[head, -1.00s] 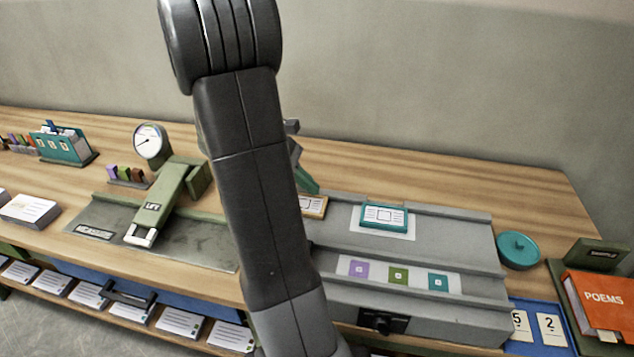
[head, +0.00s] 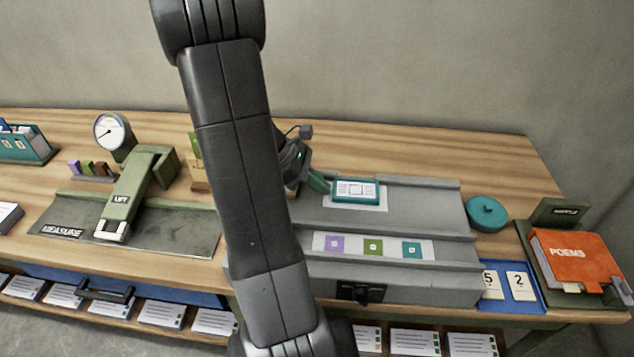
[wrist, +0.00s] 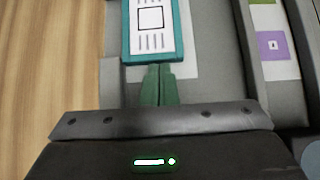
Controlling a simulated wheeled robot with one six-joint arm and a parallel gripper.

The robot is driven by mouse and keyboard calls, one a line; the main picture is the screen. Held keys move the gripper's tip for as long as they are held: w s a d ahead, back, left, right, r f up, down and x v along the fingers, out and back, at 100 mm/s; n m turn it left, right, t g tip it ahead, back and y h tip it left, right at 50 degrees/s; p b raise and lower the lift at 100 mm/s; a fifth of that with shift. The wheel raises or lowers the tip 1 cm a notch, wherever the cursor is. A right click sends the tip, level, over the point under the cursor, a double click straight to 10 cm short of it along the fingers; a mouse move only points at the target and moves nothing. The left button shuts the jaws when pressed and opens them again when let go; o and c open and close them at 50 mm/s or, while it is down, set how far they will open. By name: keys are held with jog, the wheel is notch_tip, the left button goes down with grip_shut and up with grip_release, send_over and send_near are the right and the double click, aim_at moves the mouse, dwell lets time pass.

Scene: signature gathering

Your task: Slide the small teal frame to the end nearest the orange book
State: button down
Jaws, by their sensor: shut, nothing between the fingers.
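The small teal frame (head: 357,191), holding a white printed card, lies on the upper ledge of the grey stepped tray (head: 430,211), over a pale patch. It is left of the tray's middle, with bare ledge to its right. The orange book (head: 577,262), marked POEMS, stands beyond the tray's right end. My gripper (head: 322,184) is shut and empty, with its green fingertips at the frame's left end. In the wrist view the fingertips (wrist: 158,70) are at the near edge of the teal frame (wrist: 151,28); I cannot tell whether they touch.
A lower step holds purple, green and teal tiles (head: 373,247). A round teal lid (head: 486,212) and a blue number tray (head: 510,287) lie between the grey tray and the book. My arm hides the tray's left end. A green LIFT device (head: 135,195) stands at left.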

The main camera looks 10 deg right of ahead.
aim_at(374, 192)
jog(key=s+d, duration=0.1)
jog(key=d, duration=0.5)
jog(key=s+d+b, duration=0.1)
jog(key=s+d, duration=0.1)
jog(key=d, duration=0.3)
jog(key=s+d, duration=0.2)
jog(key=d, duration=0.4)
jog(key=shift+d+b, duration=0.35)
jog(key=shift+a, duration=0.1)
jog(key=shift+w+a, duration=0.15)
jog(key=shift+a, duration=0.05)
jog(key=a, duration=0.1)
jog(key=w+a+r, duration=0.1)
jog(key=a, duration=0.1)
jog(key=a+p, duration=0.1)
jog(key=a, duration=0.1)
jog(key=shift+w+r, duration=0.2)
jog(key=v, duration=0.7)
jog(key=shift+a+r, duration=0.2)
jog(key=shift+r, duration=0.15)
